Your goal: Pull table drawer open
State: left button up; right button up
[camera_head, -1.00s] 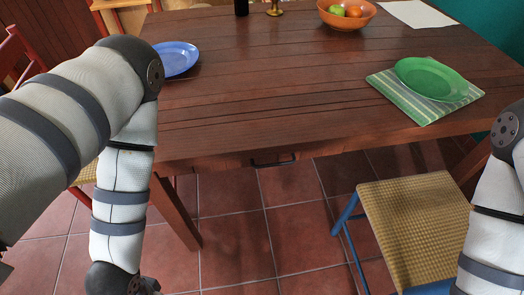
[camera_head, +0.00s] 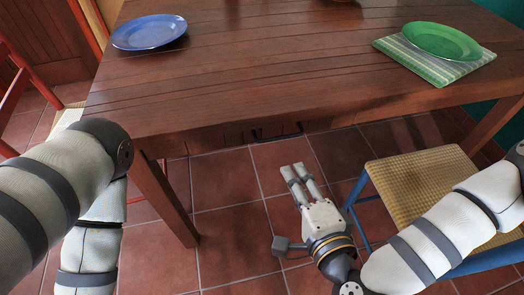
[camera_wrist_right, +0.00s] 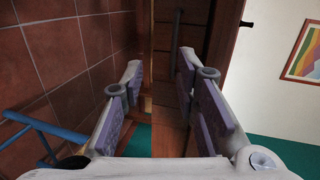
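The wooden table (camera_head: 270,80) stands in front of me. Its drawer front under the near edge is mostly in shadow in the head view, with a dark handle (camera_head: 277,134) at its middle. The drawer looks shut. My right gripper (camera_head: 292,170) is in front of the table and below the handle in the picture, fingers pointing to the table. In the right wrist view its fingers (camera_wrist_right: 160,78) are apart with nothing between them. A dark bar, probably the handle (camera_wrist_right: 176,42), shows beyond the fingertips against the wood. My left gripper is outside the head view; only its arm shows.
A blue chair with a woven seat (camera_head: 415,190) stands close to my right arm. A blue plate (camera_head: 150,32) and a green plate (camera_head: 440,40) on a striped mat (camera_head: 410,55) lie on the table. A table leg (camera_head: 165,200) stands at the left. Tiled floor (camera_head: 235,215) is clear between.

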aim_at(283, 138)
jog(key=shift+m+t, duration=0.4)
jog(key=x, duration=0.4)
jog(key=r+x, duration=0.1)
jog(key=x, duration=0.3)
jog(key=d+x, duration=0.1)
jog(key=x, duration=0.4)
jog(key=shift+w+r+b, duration=0.25)
jog(key=shift+w+b, duration=0.1)
jog(key=shift+b, duration=0.05)
grip_shut()
